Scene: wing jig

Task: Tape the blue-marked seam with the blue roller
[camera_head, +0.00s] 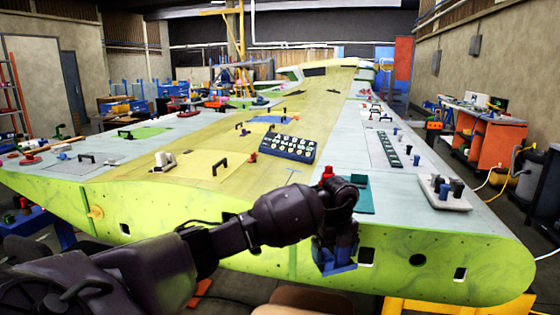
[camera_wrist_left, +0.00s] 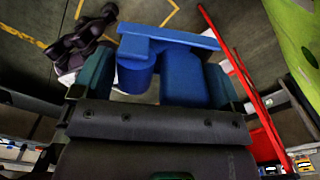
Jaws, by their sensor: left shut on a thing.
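My left gripper (camera_head: 337,250) is in front of the near end of the large yellow-green wing (camera_head: 460,265). It is shut on the blue roller (camera_head: 335,262), which hangs below the wrist at the height of the wing's end face. In the left wrist view the blue roller (camera_wrist_left: 180,60) sits between the dark green fingers, with a flat bar across its far end. It looks clear of the wing. A short thin bluish line (camera_head: 293,171) shows on the wing top near the edge. I cannot tell whether it is the marked seam. My right gripper is not in view.
A teal mat (camera_head: 364,202) and a red-topped item (camera_head: 328,173) are near the wing's front edge. A grey tray (camera_head: 445,196) with dark pegs is to the right. Black handles stand on the panels.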

